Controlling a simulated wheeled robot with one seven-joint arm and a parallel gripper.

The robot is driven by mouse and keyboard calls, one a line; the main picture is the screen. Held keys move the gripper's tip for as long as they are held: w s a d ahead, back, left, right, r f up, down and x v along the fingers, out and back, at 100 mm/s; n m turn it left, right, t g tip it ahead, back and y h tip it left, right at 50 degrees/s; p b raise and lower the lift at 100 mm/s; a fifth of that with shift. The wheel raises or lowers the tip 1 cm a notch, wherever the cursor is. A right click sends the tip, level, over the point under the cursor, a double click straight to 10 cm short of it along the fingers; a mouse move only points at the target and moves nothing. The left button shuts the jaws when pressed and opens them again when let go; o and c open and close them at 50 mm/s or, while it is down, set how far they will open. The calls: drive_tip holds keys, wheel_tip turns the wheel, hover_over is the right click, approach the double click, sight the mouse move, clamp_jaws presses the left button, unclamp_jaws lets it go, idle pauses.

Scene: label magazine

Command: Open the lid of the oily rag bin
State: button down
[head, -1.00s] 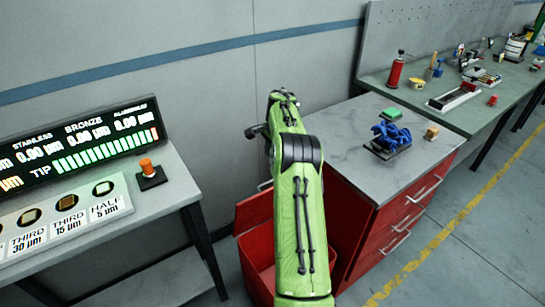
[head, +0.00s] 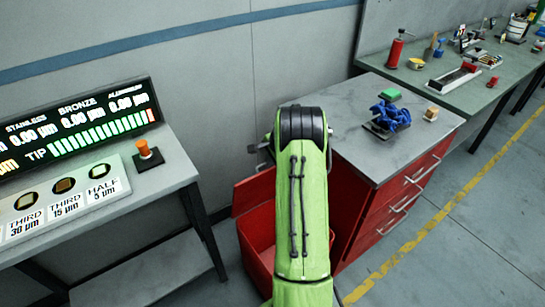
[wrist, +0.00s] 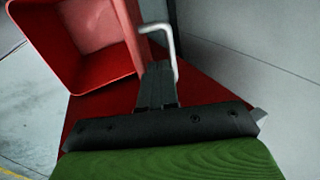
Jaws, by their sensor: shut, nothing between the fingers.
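The red oily rag bin (head: 258,245) stands on the floor between the label table and the red cabinet, partly hidden by my green arm. Its lid (head: 252,191) is raised and leans up on the wall side in the head view, with the bin open below. The wrist view looks into the empty-looking bin (wrist: 95,40) at upper left. A bent metal handle (wrist: 170,40) shows beside the gripper there. My gripper (wrist: 158,72) is shut and empty, close to the handle; I cannot tell whether they touch.
The red drawer cabinet (head: 385,205) stands right of the bin, with blue parts (head: 388,118) on top. The label table (head: 165,178) is at left, with an orange button (head: 145,150). The wall is close behind. The floor at front right is free.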

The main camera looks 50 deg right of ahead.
drive_tip(key=x, duration=0.5)
drive_tip(key=shift+r, duration=0.1)
drive_tip(key=w, duration=0.3)
drive_tip(key=w+d+r, duration=0.1)
drive_tip(key=w, duration=0.1)
drive_tip(key=shift+w+d, duration=0.1)
idle(0.3)
drive_tip(key=w+p+v, duration=0.1)
drive_tip(key=p+v, duration=0.4)
drive_tip(key=v, duration=0.4)
drive_tip(key=shift+s+r+p, duration=0.2)
drive_tip(key=shift+r+p, duration=0.1)
drive_tip(key=shift+r, duration=0.25)
